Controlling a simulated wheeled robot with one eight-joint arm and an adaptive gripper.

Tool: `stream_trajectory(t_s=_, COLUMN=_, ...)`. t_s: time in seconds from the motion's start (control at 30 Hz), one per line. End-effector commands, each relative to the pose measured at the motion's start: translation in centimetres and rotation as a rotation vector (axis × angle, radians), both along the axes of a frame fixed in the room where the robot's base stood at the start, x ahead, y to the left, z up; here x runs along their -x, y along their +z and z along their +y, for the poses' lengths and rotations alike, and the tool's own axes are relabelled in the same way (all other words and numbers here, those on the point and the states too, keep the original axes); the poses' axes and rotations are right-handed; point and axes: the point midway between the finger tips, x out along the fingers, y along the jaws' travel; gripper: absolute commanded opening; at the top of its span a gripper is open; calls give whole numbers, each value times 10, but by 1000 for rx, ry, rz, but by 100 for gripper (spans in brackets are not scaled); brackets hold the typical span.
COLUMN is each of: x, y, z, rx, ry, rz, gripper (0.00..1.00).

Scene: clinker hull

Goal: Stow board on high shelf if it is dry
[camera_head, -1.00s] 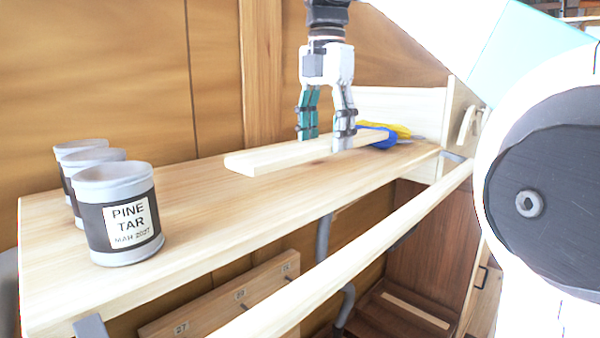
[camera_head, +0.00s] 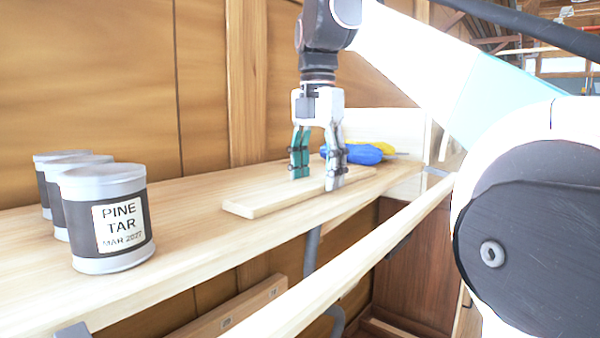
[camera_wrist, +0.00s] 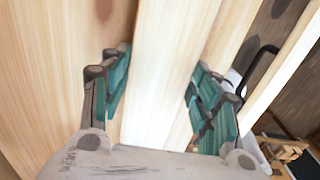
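The board (camera_head: 262,197) is a pale, flat plank, low over or resting on a wide wooden shelf (camera_head: 190,235); I cannot tell whether it touches. No dark wet patch shows on its visible surface. My gripper (camera_head: 318,180) points down with one finger on each long side of the board, close against its edges, and appears shut on it. In the wrist view the board (camera_wrist: 165,60) runs between the teal finger pads of my gripper (camera_wrist: 158,85). The contact faces are partly hidden.
Several grey cans, the front one labelled PINE TAR (camera_head: 105,220), stand at the shelf's left. A blue and yellow item (camera_head: 358,153) lies behind the board. A pale rail (camera_head: 370,255) runs across the front. The shelf between cans and board is clear.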

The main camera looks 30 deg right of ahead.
Motion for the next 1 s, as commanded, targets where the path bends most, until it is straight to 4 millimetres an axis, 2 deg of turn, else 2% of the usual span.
stream_trajectory(t_s=0.03, x=0, y=0, z=0, rx=0, ry=0, rz=0, gripper=65)
stream_trajectory(t_s=0.1, x=0, y=0, z=0, rx=0, ry=0, rz=0, gripper=76)
stream_trajectory(t_s=0.57, x=0, y=6, z=0, rx=0, ry=0, rz=0, gripper=76)
stream_trajectory(t_s=0.67, x=-1, y=16, z=0, rx=0, ry=0, rz=0, gripper=76)
stream_trajectory(t_s=1.0, x=-1, y=69, z=0, rx=0, ry=0, rz=0, gripper=76)
